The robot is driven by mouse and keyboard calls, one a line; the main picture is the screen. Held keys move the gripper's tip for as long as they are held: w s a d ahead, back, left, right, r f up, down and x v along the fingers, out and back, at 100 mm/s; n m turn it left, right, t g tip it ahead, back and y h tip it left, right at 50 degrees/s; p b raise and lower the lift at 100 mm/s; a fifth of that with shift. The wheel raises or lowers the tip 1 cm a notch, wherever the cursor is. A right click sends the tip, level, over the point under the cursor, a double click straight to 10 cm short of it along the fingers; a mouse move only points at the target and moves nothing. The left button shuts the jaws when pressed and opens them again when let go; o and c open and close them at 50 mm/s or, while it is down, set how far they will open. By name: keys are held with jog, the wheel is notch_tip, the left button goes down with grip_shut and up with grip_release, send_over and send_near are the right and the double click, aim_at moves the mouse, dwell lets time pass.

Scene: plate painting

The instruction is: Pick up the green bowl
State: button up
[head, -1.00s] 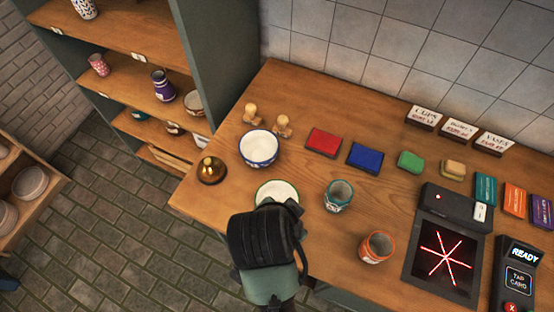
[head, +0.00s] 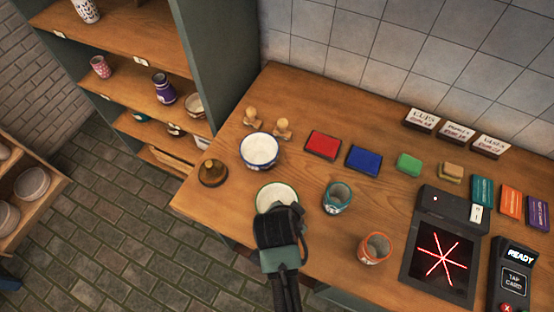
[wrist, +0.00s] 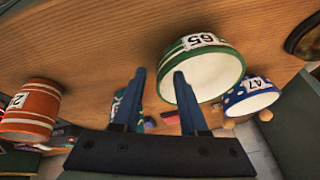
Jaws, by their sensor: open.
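The green bowl (head: 276,193) stands on the wooden table near its front edge, with a white inside and a green rim; my gripper hides part of it. In the wrist view the green bowl (wrist: 213,72) shows a green banded outside and a label reading 65. My gripper (head: 279,214) is at the front side of the bowl in the head view, its fingertips hidden there. In the wrist view my gripper (wrist: 157,76) is open, with the bowl beside and beyond the right finger. Nothing is held between the fingers.
A teal cup (head: 337,198) and an orange cup (head: 374,248) stand to the right. Colored pads and a card reader (head: 515,282) lie farther right.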

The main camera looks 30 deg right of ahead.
jog(key=shift+d+f, duration=0.1)
jog(key=shift+f, duration=0.1)
jog(key=shift+c, duration=0.3)
grip_shut()
dwell(1.1)
